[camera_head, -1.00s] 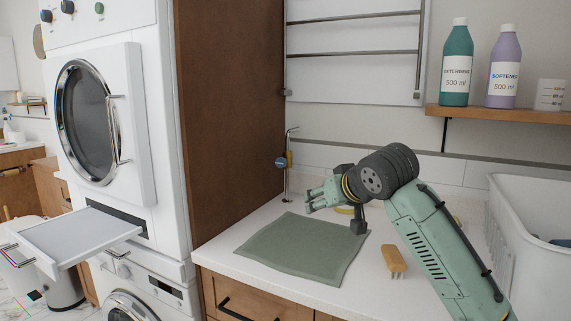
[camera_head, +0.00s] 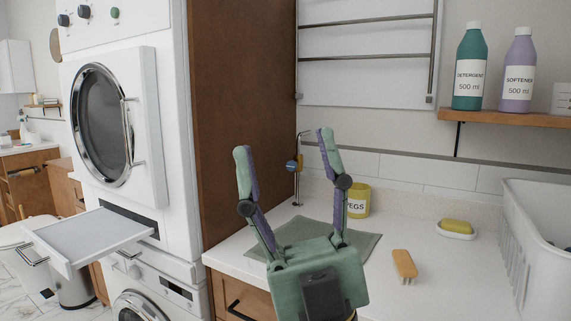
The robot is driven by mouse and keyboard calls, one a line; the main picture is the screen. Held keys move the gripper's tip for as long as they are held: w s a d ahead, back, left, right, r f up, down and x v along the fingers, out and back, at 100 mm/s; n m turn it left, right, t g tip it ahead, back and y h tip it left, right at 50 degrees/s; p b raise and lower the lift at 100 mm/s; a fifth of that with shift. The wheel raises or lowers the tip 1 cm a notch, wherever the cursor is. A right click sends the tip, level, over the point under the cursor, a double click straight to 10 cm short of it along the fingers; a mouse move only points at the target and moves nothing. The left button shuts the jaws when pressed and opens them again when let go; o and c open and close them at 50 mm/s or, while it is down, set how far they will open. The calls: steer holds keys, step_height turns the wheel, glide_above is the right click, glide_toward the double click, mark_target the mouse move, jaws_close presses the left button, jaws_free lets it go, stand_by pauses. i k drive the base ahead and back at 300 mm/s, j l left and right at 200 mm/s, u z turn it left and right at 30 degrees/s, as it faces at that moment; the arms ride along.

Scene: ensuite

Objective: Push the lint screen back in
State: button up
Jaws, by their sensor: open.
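The lint screen (camera_head: 88,236) is a flat white-framed tray with a grey panel. It sticks out of a dark slot (camera_head: 128,217) below the door of the upper white machine (camera_head: 117,100), at the left. A metal handle (camera_head: 33,256) is on its front end. My gripper (camera_head: 283,140) is open and empty, its two fingers spread wide and pointing up. It is over the counter, well to the right of the lint screen and apart from it.
A brown side panel (camera_head: 235,110) stands between the machine and the counter (camera_head: 385,240). On the counter are a green cloth (camera_head: 362,243), a yellow pegs pot (camera_head: 358,203), a brush (camera_head: 404,265), a soap dish (camera_head: 456,234) and a white basket (camera_head: 540,230). A bin (camera_head: 75,287) stands below the screen.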

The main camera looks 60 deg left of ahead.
mark_target(70, 244)
steer(key=u, duration=3.15)
